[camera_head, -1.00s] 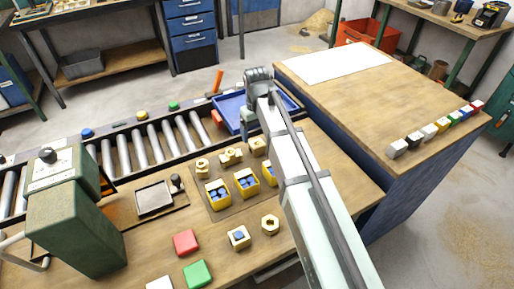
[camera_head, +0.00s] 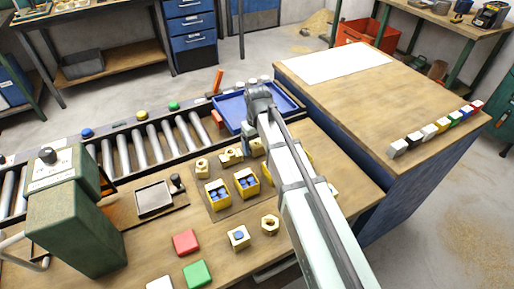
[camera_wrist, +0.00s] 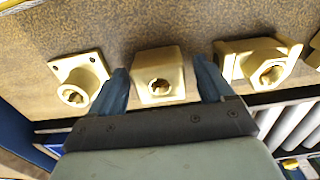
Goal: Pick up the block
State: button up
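The block (camera_wrist: 158,80) is a brass-coloured cube-like piece with a round hole in its near face. In the wrist view it sits on the brown mat between the two fingers of my gripper (camera_wrist: 164,82). The fingers are spread, one on each side, with a narrow gap visible beside the block. In the head view the block (camera_head: 257,147) is partly hidden by my gripper (camera_head: 250,130), which is low beside it at the back of the mat. Whether the fingers touch the block is not clear.
In the wrist view a flanged brass fitting (camera_wrist: 80,80) lies left of the block and an angular brass fitting (camera_wrist: 258,62) lies close on the right. Yellow bins with blue pieces (camera_head: 218,194) stand nearer. A blue tray (camera_head: 228,112) and a roller conveyor (camera_head: 140,147) lie behind.

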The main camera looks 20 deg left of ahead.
grip_shut()
dwell(0.6)
jog(key=shift+r, duration=0.1)
